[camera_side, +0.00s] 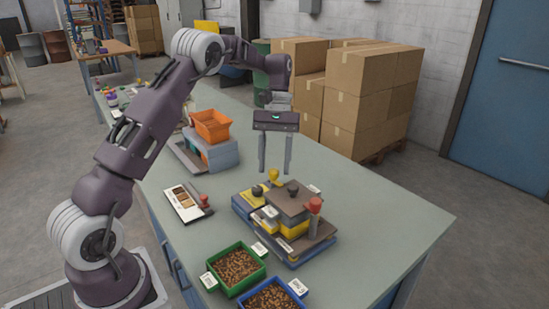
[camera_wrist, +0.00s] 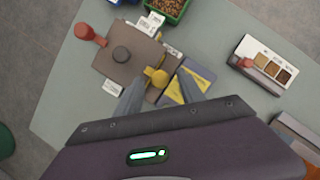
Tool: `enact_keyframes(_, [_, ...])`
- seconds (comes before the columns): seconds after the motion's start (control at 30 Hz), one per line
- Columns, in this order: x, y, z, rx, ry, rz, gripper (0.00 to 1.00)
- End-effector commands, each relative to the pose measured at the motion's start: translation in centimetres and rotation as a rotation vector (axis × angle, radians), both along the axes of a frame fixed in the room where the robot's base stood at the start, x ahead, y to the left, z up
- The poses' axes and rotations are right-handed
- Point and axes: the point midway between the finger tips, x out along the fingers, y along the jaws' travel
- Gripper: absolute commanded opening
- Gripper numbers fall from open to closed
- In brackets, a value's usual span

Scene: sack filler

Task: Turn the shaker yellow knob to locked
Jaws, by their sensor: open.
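The shaker (camera_side: 293,205) is a low stacked device with a brown-grey top plate, yellow blocks and a dark base, on the green-grey table. Its yellow knob (camera_side: 273,175) stands at the back left side; it also shows in the wrist view (camera_wrist: 158,77), at the plate's edge. A dark knob (camera_wrist: 121,54) sits on the plate and a red-topped lever (camera_wrist: 86,32) at its corner. My gripper (camera_side: 274,168) is open and points down above the shaker. In the wrist view, the yellow knob appears between my fingertips (camera_wrist: 161,79); I cannot tell whether they touch it.
A green bin (camera_side: 212,279) and a blue bin (camera_side: 300,287) of brown pellets stand in front. A sample card (camera_side: 181,204) with a red-handled tool lies left. An orange tray (camera_side: 211,126) sits on a grey unit behind. The table's right end is clear.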

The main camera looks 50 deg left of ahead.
Motion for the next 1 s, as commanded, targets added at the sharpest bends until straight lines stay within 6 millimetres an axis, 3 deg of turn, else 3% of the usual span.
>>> enact_keyframes(0.2, [1.2, 1.2, 3.8, 0.002, -0.004, -0.001, 0.46])
enact_keyframes(0.33, [1.6, 1.6, 5.2, 0.002, -0.002, -0.001, 0.46])
enact_keyframes(0.87, [1.7, 1.6, 6.2, 0.002, -0.007, -0.003, 0.46])
enact_keyframes(0.93, [1.2, 0.8, 7.8, 0.01, -0.041, -0.02, 0.46])
enact_keyframes(1.0, [0.0, -0.9, 10.6, 0.03, -0.112, -0.058, 0.46])
